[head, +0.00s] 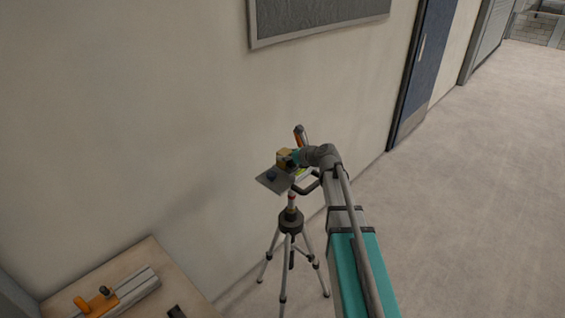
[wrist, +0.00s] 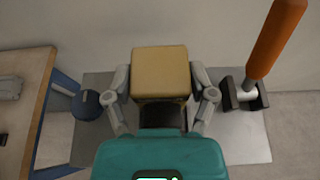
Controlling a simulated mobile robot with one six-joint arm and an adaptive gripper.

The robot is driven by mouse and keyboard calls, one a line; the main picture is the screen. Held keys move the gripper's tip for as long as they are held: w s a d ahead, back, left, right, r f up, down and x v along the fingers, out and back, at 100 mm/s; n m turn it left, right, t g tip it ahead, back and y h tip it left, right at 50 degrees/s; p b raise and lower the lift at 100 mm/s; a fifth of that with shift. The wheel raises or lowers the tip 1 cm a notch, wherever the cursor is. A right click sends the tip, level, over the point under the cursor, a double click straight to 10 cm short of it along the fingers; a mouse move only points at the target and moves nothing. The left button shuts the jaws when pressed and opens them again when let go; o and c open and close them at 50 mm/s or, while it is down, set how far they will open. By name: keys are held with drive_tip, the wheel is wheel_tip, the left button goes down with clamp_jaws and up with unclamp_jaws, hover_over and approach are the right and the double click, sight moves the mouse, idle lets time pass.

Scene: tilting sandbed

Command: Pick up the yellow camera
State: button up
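The yellow camera (wrist: 160,72) is a boxy yellow block with a dark part below it in the wrist view. My gripper (wrist: 161,80) has one finger along its left side and one along its right, with no clear gap, so it looks shut on the camera. In the head view the camera (head: 284,158) shows at the end of my arm, at my gripper (head: 292,158), over a small grey plate (head: 270,183) on a tripod. I cannot tell whether the camera touches the plate.
An orange-handled tool (wrist: 275,42) stands in a dark holder on the plate's right side. A blue round object (wrist: 86,104) sits on its left side. The tripod (head: 290,225) stands close to the wall. A wooden table (head: 150,262) is at lower left. The floor to the right is clear.

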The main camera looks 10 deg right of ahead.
drive_tip(key=c, duration=0.6)
drive_tip(key=shift+r, duration=0.1)
drive_tip(key=shift+c, duration=0.2)
wheel_tip(320, 180, up, 3)
drive_tip(key=p, duration=0.3)
drive_tip(key=s+d+r+p, duration=0.6)
drive_tip(key=s+r+p, duration=0.3)
drive_tip(key=s, duration=0.3)
drive_tip(key=shift+s+r+p, duration=0.35)
drive_tip(key=shift+r+p, duration=0.05)
drive_tip(key=shift+p, duration=0.1)
